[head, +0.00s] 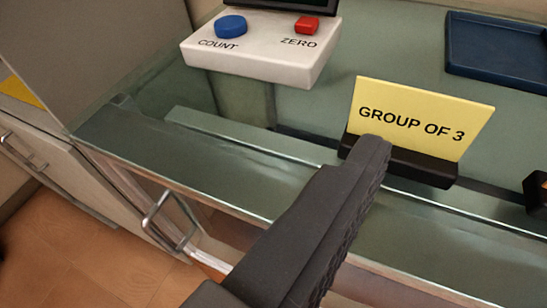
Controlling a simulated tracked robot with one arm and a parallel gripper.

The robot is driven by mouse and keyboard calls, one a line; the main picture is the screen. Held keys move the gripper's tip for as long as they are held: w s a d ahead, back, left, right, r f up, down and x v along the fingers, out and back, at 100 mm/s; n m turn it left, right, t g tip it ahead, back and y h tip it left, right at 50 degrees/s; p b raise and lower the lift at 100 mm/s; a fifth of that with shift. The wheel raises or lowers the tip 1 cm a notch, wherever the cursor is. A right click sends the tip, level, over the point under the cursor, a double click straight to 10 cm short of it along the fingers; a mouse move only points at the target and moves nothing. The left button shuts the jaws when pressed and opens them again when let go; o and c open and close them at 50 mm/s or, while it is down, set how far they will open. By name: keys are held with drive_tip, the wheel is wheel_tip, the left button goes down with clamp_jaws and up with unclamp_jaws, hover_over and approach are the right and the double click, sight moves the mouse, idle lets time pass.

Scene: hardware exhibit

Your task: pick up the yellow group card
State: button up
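The yellow group card (421,115) reads "GROUP OF 3" and stands upright, leaning slightly, in a black holder (420,168) on the glass counter. My gripper (370,152) reaches up from the bottom of the view. One dark grey finger with a ridged side shows; I cannot make out a second finger. Its tip overlaps the lower left of the card and part of the holder in the picture. I cannot tell whether it touches them. The card's lower edge is hidden in the holder.
A white box with a blue COUNT button (231,25) and a red ZERO button (307,24) stands behind, left of the card. A dark blue tray (497,52) lies at the back right. A dark object (537,193) is at the right edge. Drawers with metal handles are below left.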

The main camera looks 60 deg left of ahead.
sight(408, 126)
drive_tip(key=w+a+f, duration=0.1)
drive_tip(key=a, duration=0.1)
drive_tip(key=w+a+f+y, duration=0.1)
drive_tip(key=a+f, duration=0.1)
drive_tip(key=w+a+f+g+y, duration=0.1)
drive_tip(key=a+f, duration=0.1)
drive_tip(key=a, duration=0.1)
drive_tip(key=shift+a+n+p, duration=0.1)
drive_tip(key=shift+n+p, duration=0.2)
drive_tip(key=shift+p, duration=0.05)
drive_tip(key=shift+d+x, duration=0.1)
drive_tip(key=shift+x, duration=1.65)
drive_tip(key=shift+d+x, duration=0.15)
drive_tip(key=shift+x, duration=1.55)
drive_tip(key=shift+w, duration=0.15)
drive_tip(key=c, duration=1.1)
